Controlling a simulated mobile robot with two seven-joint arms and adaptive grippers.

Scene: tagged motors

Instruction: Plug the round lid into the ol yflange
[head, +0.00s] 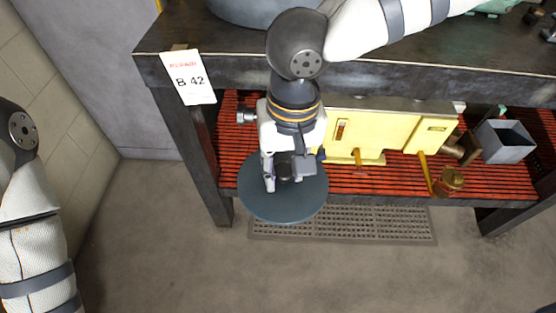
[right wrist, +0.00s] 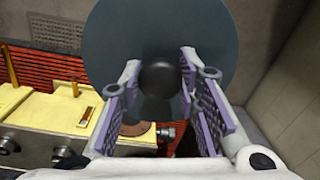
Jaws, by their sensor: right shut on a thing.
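The round lid is a flat, dark blue-grey disc (head: 285,206) with a black knob at its centre. My right gripper (head: 284,178) is shut on the lid by this knob and holds it in front of the lower shelf, above the floor. In the right wrist view the disc (right wrist: 205,40) fills the upper middle, and the black knob (right wrist: 158,78) shows between the two fingers of my right gripper (right wrist: 160,86). I cannot pick out an oily flange for certain in either view. My left gripper is out of view.
A dark workbench (head: 420,62) carries a tag marked B 42 (head: 190,78) and a large grey-blue rounded thing (head: 245,12). On the red slatted shelf (head: 228,150) stand a yellow machine (head: 370,128), a grey bin (head: 500,148) and a brass part (head: 449,181). A floor grate (head: 380,225) lies below.

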